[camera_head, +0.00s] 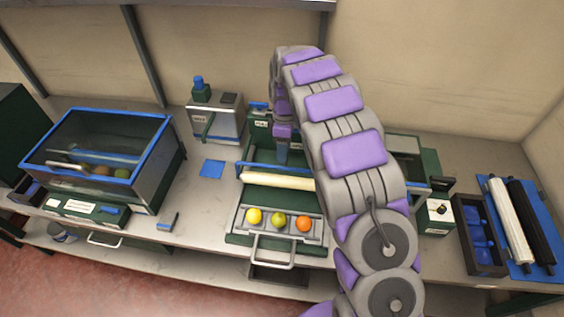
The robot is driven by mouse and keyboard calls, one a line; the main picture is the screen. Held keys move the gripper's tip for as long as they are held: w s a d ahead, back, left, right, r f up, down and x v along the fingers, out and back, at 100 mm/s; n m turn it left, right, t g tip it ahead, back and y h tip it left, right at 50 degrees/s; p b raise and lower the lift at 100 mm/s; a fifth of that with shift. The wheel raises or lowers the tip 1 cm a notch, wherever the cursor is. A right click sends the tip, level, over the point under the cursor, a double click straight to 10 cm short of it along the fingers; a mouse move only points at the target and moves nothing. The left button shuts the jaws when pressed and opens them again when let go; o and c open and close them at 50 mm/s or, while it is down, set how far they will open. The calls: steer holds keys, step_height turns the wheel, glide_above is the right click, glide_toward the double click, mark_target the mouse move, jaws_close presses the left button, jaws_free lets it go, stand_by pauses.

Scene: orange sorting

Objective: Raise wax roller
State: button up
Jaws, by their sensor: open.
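A long cream roller (272,180), which looks like the wax roller, lies across the green machine (240,222) in the middle of the bench. My arm hides its right end. A blue bar (262,167) runs just behind it. My gripper (283,158) points down just behind the roller, close to the blue bar. It is small in the picture and looks open and empty; I cannot tell whether it touches the bar.
In front of the roller, a tray holds a yellow, a green and an orange fruit (303,223). A glass-covered box (105,145) stands left. A grey device (215,118) stands behind. A white roller (510,220) and a black roller (532,221) lie on a blue mat at right.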

steer(key=shift+s+a+f, duration=0.1)
steer(key=shift+s+f, duration=0.05)
steer(key=shift+f, duration=0.65)
steer(key=shift+s+f, duration=0.2)
steer(key=shift+f, duration=0.65)
steer(key=shift+s+a+f, duration=0.1)
steer(key=shift+s+f, duration=0.05)
steer(key=shift+f, duration=0.65)
steer(key=shift+c, duration=0.5)
steer(key=shift+d, duration=0.15)
jaws_close()
